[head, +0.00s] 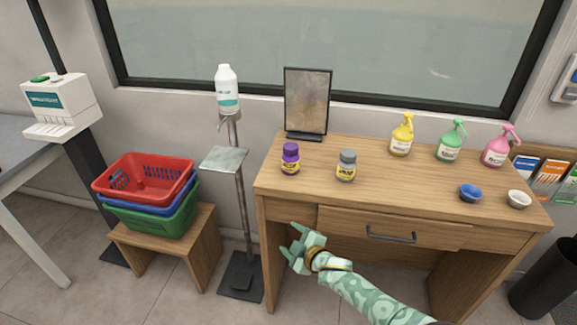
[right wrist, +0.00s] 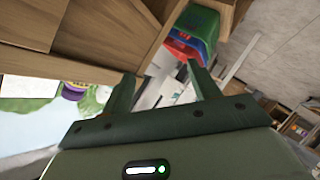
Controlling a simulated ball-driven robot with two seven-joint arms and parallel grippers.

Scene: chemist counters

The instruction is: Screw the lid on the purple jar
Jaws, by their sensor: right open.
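The purple jar (head: 290,158) stands upright near the left end of the wooden desk, with a yellow label and a purple top. I cannot tell whether that top is a separate lid or how it is seated. A small purple and yellow thing, likely this jar (right wrist: 73,91), shows partly hidden at the left of the right wrist view. My right gripper (head: 290,239) is open and empty in front of the desk, below and apart from the jar. Its two fingers (right wrist: 164,80) stand apart in the right wrist view. My left gripper is not seen.
A grey-topped jar (head: 346,165) stands right of the purple jar. A dark framed panel (head: 307,102) is behind. Pump bottles (head: 402,137) and small blue (head: 470,193) and white (head: 518,199) bowls are rightward. Stacked baskets (head: 150,195) and a bottle stand (head: 240,205) are left.

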